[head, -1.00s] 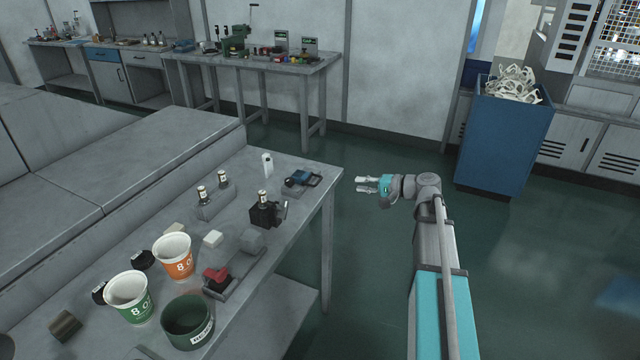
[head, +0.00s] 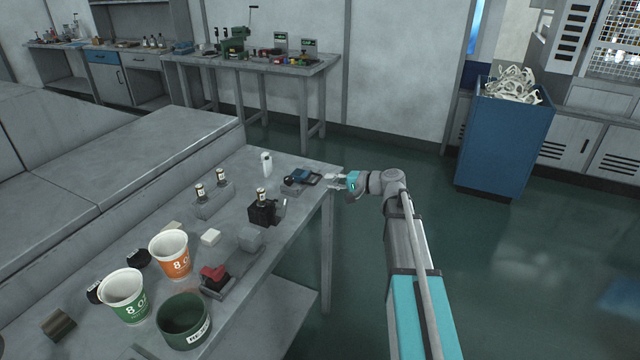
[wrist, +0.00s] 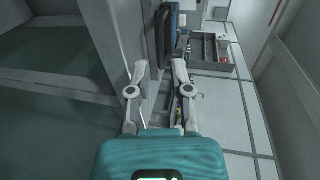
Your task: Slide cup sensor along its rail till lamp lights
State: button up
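A blue block on a dark, rail-like base (head: 300,178) sits at the table's far right corner. A red block on a grey rail-like base (head: 215,277) sits nearer, by the front edge. I cannot tell from their looks which one is the cup sensor, and no lit lamp can be made out. My gripper (head: 330,180) is at the table's right edge, just right of the blue block and apart from it. In the wrist view my gripper (wrist: 156,72) is open and empty, with a blue part (wrist: 172,32) beyond the fingertips.
An orange cup (head: 170,257), a green cup (head: 125,297) and a dark green bin (head: 184,323) stand on the near table. A black block with a vial (head: 263,211) stands mid-table. A blue bin (head: 503,150) stands on the floor at right.

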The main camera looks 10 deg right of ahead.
aim_at(319, 180)
jog(key=shift+b+x, duration=0.35)
jog(key=shift+x, duration=1.75)
grip_shut()
